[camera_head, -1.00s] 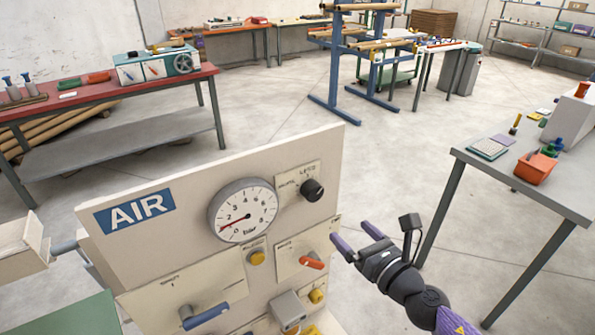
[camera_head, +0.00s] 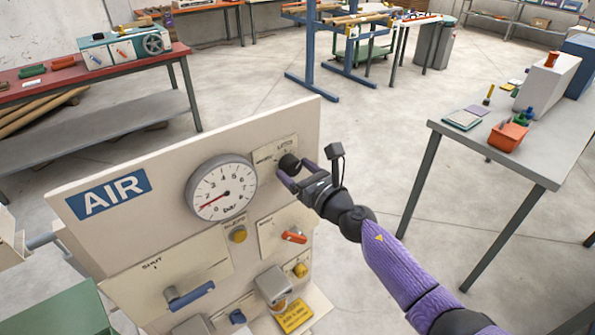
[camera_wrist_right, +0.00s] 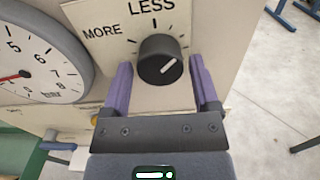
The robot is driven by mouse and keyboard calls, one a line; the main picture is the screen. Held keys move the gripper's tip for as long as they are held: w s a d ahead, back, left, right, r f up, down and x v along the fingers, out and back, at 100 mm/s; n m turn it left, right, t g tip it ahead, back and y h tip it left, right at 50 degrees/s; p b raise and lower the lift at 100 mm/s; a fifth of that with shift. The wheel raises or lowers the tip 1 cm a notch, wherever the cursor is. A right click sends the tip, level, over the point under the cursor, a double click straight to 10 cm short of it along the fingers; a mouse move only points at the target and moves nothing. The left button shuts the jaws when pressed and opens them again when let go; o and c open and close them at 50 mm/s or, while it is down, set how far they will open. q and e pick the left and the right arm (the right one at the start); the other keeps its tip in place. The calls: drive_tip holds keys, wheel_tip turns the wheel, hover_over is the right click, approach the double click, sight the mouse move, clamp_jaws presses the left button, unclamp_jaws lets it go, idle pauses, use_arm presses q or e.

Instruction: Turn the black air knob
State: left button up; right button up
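The black air knob (camera_head: 289,164) sits on the upper right of the cream AIR panel (camera_head: 160,222), beside the pressure gauge (camera_head: 222,188). In the right wrist view the knob (camera_wrist_right: 160,60) shows a white line pointing to the lower left-to-upper right diagonal, under the words MORE and LESS. My right gripper (camera_head: 296,176) is at the knob, with its purple fingers open, one on each side. In the right wrist view gaps show between the knob and the right gripper's fingers (camera_wrist_right: 162,84). My left gripper is not in view.
Below the knob are an orange-red lever (camera_head: 294,237), yellow buttons (camera_head: 238,234) and a blue-handled valve (camera_head: 190,295). A grey table (camera_head: 540,165) with an orange bin (camera_head: 508,137) stands at the right.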

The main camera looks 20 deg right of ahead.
drive_tip(key=c, duration=1)
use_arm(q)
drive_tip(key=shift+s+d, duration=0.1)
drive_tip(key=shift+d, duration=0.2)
use_arm(e)
drive_tip(key=shift+o, duration=0.2)
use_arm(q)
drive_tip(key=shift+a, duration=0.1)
use_arm(e)
drive_tip(key=shift+m, duration=0.3)
